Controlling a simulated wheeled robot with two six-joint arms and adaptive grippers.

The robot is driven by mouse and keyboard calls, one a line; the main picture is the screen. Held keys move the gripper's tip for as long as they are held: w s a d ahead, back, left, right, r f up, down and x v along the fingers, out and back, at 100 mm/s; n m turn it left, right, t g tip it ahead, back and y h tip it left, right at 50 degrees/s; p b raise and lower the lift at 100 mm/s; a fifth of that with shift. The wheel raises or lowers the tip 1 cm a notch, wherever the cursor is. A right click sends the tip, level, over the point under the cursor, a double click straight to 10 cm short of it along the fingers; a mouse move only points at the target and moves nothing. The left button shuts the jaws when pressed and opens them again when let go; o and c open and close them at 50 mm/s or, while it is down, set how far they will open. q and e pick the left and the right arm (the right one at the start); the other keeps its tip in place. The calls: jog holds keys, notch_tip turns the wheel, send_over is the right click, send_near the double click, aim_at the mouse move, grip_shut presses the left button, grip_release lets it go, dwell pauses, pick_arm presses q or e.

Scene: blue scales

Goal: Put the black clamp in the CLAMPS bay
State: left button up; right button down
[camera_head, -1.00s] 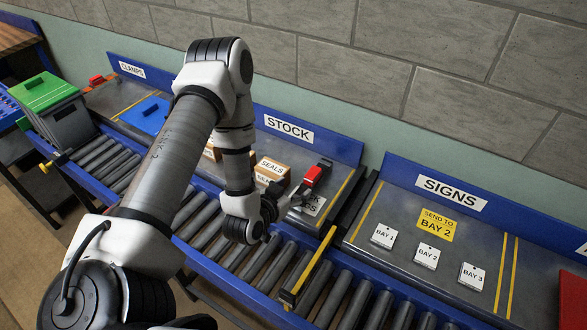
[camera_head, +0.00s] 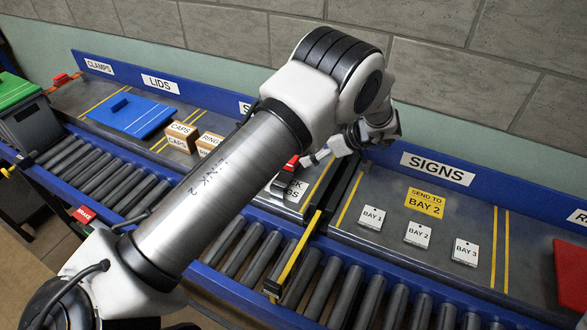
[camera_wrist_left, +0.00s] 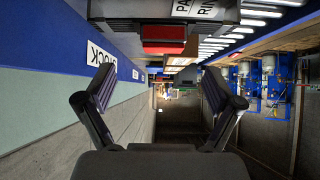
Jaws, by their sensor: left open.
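The CLAMPS bay, marked by its sign (camera_head: 100,66), is at the far left of the blue-backed bench in the head view. A red thing (camera_head: 64,79) lies there. A black thing with a red face, possibly the black clamp, sits in the STOCK bay. In the head view only its red part (camera_head: 291,163) shows beside my arm; the left wrist view shows its red face (camera_wrist_left: 163,40) with dark parts around it. My left gripper (camera_head: 314,158) is just right of it; in the wrist view its open fingers (camera_wrist_left: 162,88) have nothing between them.
A blue lid (camera_head: 133,116) and small boxes (camera_head: 181,134) stand left of my arm. A roller conveyor (camera_head: 125,190) runs along the front. A yellow-edged bar (camera_head: 295,252) crosses it. The SIGNS bay (camera_head: 437,168) with white cards is right. A grey bin (camera_head: 35,125) is far left.

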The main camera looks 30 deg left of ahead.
pick_arm(q)
jog(key=p+x, duration=0.2)
jog(key=x, duration=0.4)
jog(key=shift+s+f+p, duration=0.2)
jog(key=shift+f+p, duration=0.15)
jog(key=shift+a+f, duration=0.35)
jog(key=shift+f, duration=0.05)
jog(key=shift+d, duration=0.1)
jog(key=c, duration=1.3)
jog(key=shift+r, duration=0.15)
jog(key=shift+c, duration=0.9)
